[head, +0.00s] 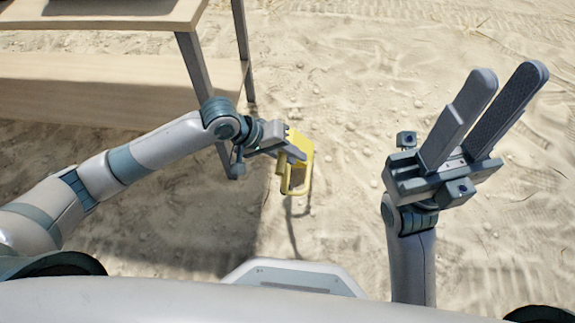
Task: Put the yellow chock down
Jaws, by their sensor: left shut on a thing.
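The yellow chock (297,176) is in the middle of the head view, with a loop-shaped handle at its lower end. My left gripper (291,151) is shut on it; the fingers cover part of its upper left side. The chock seems to hang above the sand, with a thin shadow below it, but its exact height is hard to tell. My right gripper (499,112) is raised at the right with its two long fingers apart and nothing between them.
A wooden table (100,93) with a lower shelf and dark metal legs stands at the upper left, close to my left arm. Sandy ground (330,75) with small stones lies open in the middle and at the right.

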